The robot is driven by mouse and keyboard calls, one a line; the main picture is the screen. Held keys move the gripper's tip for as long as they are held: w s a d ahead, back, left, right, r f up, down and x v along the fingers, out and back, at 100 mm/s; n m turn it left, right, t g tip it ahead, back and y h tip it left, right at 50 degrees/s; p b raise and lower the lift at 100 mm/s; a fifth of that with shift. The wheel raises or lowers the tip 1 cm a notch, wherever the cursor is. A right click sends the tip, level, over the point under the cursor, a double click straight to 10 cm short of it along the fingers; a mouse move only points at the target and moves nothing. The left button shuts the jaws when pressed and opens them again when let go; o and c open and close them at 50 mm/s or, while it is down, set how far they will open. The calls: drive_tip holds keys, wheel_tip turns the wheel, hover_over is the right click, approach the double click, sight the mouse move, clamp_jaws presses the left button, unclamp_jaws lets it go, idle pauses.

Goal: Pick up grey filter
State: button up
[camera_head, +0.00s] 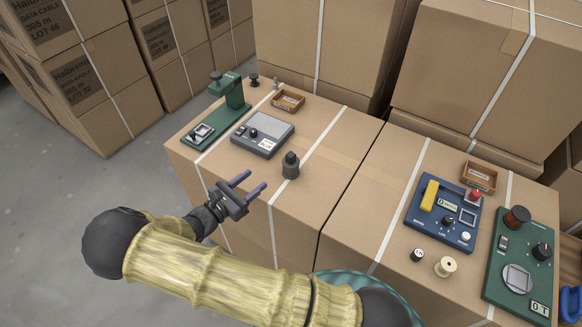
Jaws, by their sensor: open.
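A small dark grey cylinder with a narrower top (290,166) stands upright on the left cardboard box. It looks most like the grey filter, though I cannot be sure at this size. My gripper (257,179) has two purple fingers spread apart with nothing between them. It is to the left of the grey piece and a little nearer to me, by the near side of the box top. The fingers point towards the upper right and do not touch the piece.
Behind stand a grey instrument (262,134), a green stand (233,101) and a small wooden tray (288,100). On the right box are a blue panel (427,219), a green panel (508,272), another tray (479,177) and a cream spool (445,267). Stacked cartons (325,45) block the back.

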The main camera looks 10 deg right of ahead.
sight(291, 164)
drive_tip(key=p+x, duration=0.2)
drive_tip(key=x, duration=0.9)
drive_tip(key=shift+d, duration=0.25)
drive_tip(key=shift+w+d, duration=0.25)
drive_tip(key=shift+d, duration=0.1)
drive_tip(key=shift+f+p+x, duration=0.2)
drive_tip(key=shift+p+x, duration=0.65)
drive_tip(key=shift+x, duration=1.8)
drive_tip(key=shift+s, duration=0.15)
clamp_jaws()
